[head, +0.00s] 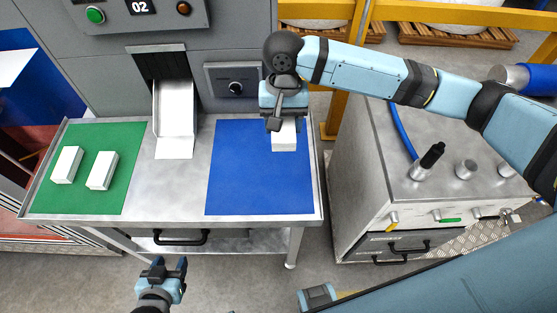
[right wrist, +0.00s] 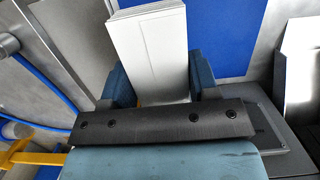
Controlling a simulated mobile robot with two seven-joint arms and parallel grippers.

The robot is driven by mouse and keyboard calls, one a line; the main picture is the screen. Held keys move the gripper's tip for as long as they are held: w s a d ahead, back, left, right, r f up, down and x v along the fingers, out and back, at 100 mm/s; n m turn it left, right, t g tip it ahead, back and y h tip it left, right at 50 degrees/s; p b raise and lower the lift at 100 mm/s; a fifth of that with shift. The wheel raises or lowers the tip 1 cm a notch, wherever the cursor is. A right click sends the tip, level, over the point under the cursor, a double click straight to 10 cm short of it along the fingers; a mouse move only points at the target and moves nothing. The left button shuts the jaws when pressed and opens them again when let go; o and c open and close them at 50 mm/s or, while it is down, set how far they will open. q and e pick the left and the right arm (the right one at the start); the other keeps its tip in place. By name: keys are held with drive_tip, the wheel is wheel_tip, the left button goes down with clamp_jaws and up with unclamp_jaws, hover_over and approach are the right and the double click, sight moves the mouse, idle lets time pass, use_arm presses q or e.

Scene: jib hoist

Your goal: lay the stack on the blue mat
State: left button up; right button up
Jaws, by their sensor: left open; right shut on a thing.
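The blue mat (head: 245,180) lies on the right part of the metal table. My right gripper (head: 277,122) is over its back right corner, shut on a white stack (head: 284,138). The right wrist view shows the white stack (right wrist: 150,50) between the two fingers, with the blue mat (right wrist: 222,38) beyond it. I cannot tell whether the stack touches the mat. My left gripper (head: 165,270) is open and empty in front of the table, below its front edge.
Two white blocks (head: 67,165) (head: 102,171) lie apart on a green mat (head: 125,190) at the left. A metal chute (head: 174,120) comes down between the mats. A metal cabinet (head: 400,190) with knobs stands right of the table. Most of the blue mat is bare.

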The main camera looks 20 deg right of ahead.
hover_over(282, 169)
drive_tip(key=f, duration=1.1)
drive_tip(key=shift+w+d+f, duration=0.1)
drive_tip(key=shift+w+f, duration=0.15)
drive_tip(key=shift+f, duration=2.2)
drive_tip(key=o, duration=0.9)
drive_tip(key=shift+f, duration=0.15)
drive_tip(key=shift+o, duration=0.2)
drive_tip(key=shift+r, duration=0.2)
wheel_tip(282, 169, up, 12)
drive_tip(key=w, duration=0.2)
drive_tip(key=shift+d, duration=0.3)
drive_tip(key=shift+f, duration=0.1)
